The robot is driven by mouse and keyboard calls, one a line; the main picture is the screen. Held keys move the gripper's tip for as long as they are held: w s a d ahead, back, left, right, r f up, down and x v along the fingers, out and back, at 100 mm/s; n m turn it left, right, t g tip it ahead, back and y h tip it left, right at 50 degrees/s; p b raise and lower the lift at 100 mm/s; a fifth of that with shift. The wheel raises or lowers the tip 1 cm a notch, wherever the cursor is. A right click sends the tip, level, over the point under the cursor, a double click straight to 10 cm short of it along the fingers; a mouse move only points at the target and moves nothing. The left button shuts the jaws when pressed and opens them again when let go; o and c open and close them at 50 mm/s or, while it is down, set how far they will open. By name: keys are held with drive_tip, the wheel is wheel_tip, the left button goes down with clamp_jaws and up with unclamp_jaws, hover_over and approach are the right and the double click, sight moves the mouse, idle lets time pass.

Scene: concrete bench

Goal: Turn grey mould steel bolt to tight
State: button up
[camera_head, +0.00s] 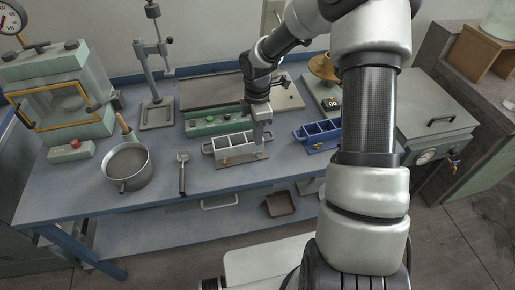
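The grey mould (216,150), a three-part gang mould with open compartments, sits on a pale base plate near the front middle of the bench. A small brass-coloured fitting (226,162) shows on its front face, left of centre. Another small brass-coloured spot shows near its right end, close to my fingertips; I cannot tell which is the steel bolt. My gripper (261,146) points down at the mould's right end and covers part of it. The fingers are too small to show whether they are open, shut or touching the bolt.
A blue mould (320,133) stands close to the right of my gripper. A metal pan (127,166) and a scoop (182,172) lie to the left.

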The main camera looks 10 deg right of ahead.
sight(258, 152)
wheel_tip(258, 152, down, 7)
drive_tip(key=shift+r, duration=0.1)
idle(0.3)
clamp_jaws()
